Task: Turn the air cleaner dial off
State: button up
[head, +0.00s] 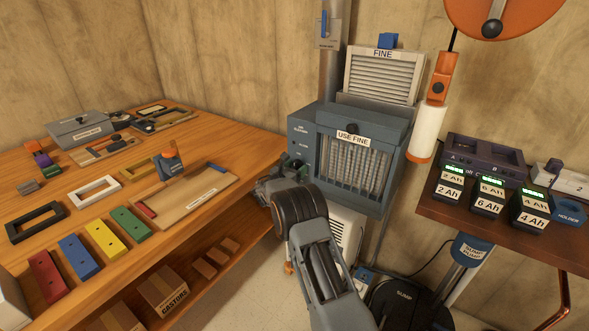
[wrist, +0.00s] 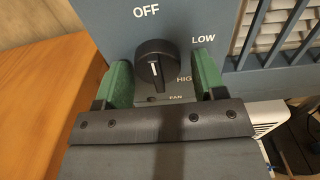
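The air cleaner (head: 308,125) is a blue-grey box with a grille front, standing beyond the end of the bench. Its black round dial (wrist: 155,64) shows in the wrist view, with a white mark on its face. OFF is printed above it, LOW to its upper right, HIGH to its lower right and FAN below. I cannot tell surely which label the mark points at. My gripper (wrist: 162,78) is open, its green fingers on either side of the dial, with a small gap at the right. In the head view my gripper (head: 275,184) is at the cleaner's lower left and hides the dial.
A wooden bench (head: 215,160) with coloured blocks, frames and trays lies left of my arm. A filter labelled FINE (head: 383,75) stands on top of the cleaner. A brown shelf (head: 455,218) with several battery packs is at right. A black sump lid (head: 405,302) is on the floor.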

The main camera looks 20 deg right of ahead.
jog(key=shift+o, duration=0.8)
jog(key=shift+a+r, duration=0.1)
jog(key=shift+s+a, duration=0.1)
jog(key=shift+a, duration=0.1)
jog(key=p+v, duration=0.1)
jog(key=v, duration=1.2)
jog(key=shift+s, duration=0.2)
